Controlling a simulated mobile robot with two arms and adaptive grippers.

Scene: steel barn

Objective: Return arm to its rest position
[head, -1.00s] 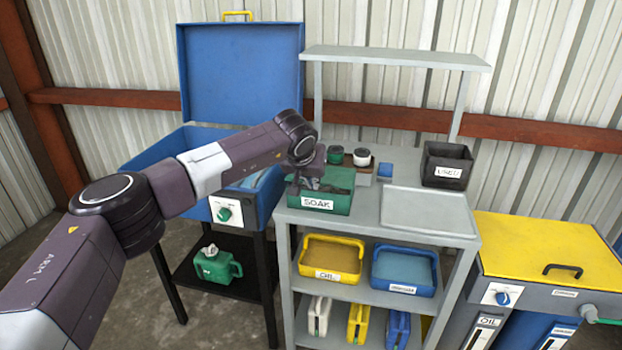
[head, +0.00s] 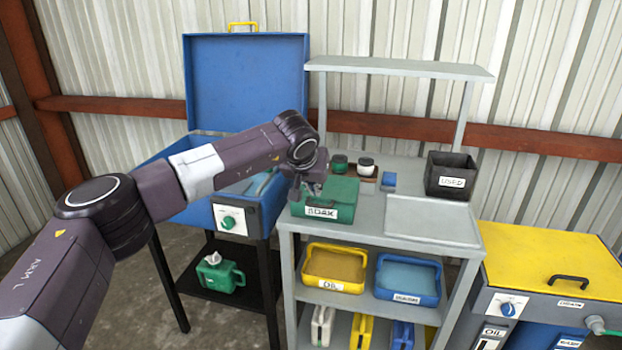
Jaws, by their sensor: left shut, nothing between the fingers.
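My left arm comes in from the left and reaches over the blue open-lidded cabinet. Its gripper (head: 307,188) hangs down at the left edge of the green box labelled SOAK (head: 327,207) on the grey bench. The fingers are small and dark here; they are shut with nothing held. I cannot tell whether they touch the box. The top of the green box looks covered by a flat green surface, so its inside is hidden. My right gripper is not in view.
The blue cabinet (head: 245,80) stands left with its lid raised. The grey bench (head: 440,250) carries a shallow tray (head: 430,217), a black USED bin (head: 450,175), small jars (head: 366,166) and a shelf above. A yellow-topped unit (head: 545,255) stands right.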

